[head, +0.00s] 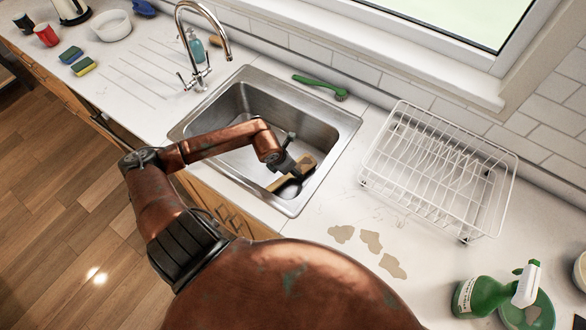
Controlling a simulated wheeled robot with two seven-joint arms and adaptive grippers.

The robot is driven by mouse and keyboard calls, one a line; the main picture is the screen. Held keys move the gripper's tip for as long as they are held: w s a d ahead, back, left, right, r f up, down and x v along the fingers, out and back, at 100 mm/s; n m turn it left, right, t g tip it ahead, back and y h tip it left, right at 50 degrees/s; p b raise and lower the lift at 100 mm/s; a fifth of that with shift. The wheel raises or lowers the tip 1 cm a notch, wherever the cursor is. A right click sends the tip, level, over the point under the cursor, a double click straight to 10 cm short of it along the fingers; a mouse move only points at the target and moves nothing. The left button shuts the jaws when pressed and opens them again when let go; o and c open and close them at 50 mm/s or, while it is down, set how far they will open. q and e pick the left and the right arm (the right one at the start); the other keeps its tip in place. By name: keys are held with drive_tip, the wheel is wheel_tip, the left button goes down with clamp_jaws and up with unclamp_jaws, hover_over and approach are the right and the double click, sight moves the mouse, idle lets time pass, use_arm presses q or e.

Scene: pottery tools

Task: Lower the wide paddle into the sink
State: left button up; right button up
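The wide paddle (306,162), a tan wooden piece, is inside the outline of the steel sink (231,92), near its front right corner. My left gripper (293,179) reaches down over the sink and appears shut on the paddle, covering its middle. A dark patch shows beside the paddle under the fingers. I cannot tell whether the paddle touches the sink floor. My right gripper is not in view.
A chrome tap (197,55) stands behind the sink's left side. A green brush (318,87) lies behind the sink. A white wire dish rack (440,170) stands right of it. Tan stains (370,240) mark the counter. A green spray bottle (485,293) is at the lower right.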

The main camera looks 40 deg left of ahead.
use_arm(q)
drive_tip(key=shift+f, duration=0.4)
drive_tip(key=shift+f+b, duration=0.55)
drive_tip(key=shift+b, duration=0.1)
idle(0.4)
drive_tip(key=o, duration=1.3)
drive_tip(key=shift+r, duration=0.1)
